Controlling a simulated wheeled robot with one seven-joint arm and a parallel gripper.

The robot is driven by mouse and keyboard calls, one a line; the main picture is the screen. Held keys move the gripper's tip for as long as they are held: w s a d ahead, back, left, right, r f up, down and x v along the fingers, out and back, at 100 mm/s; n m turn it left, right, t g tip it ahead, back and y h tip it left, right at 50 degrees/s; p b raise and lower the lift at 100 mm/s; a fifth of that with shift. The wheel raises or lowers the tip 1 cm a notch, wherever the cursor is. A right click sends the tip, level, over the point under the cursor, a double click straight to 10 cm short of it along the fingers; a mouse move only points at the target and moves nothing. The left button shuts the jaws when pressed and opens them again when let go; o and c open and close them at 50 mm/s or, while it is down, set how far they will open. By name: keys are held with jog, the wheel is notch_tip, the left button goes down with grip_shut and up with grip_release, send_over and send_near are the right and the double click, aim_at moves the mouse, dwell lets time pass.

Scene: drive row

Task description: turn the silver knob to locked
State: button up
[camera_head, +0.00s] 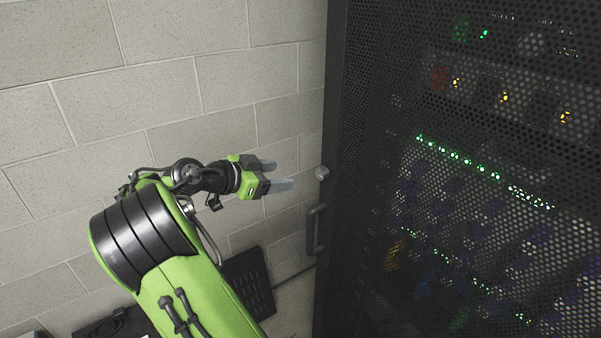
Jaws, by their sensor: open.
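The silver knob (322,173) is a small round piece near the left edge of the dark perforated rack door (362,120). It sits just above the door's black handle (316,228). My gripper (281,175) is open and empty, with its two grey fingers pointing right toward the knob. In the picture a small gap shows between the fingertips and the knob; the depth between them is hard to judge. Any lock marking on the knob is too small to read.
Lit equipment with green and amber lights (485,170) shows behind the mesh door. A pale block wall (150,60) stands behind my arm. A dark slotted panel (250,281) is low by the wall. The space around my gripper looks clear.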

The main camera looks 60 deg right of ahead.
aim_at(319, 174)
jog(key=x, duration=1.4)
jog(key=shift+d+f, duration=0.15)
jog(key=c, duration=1.1)
jog(key=shift+o, duration=0.2)
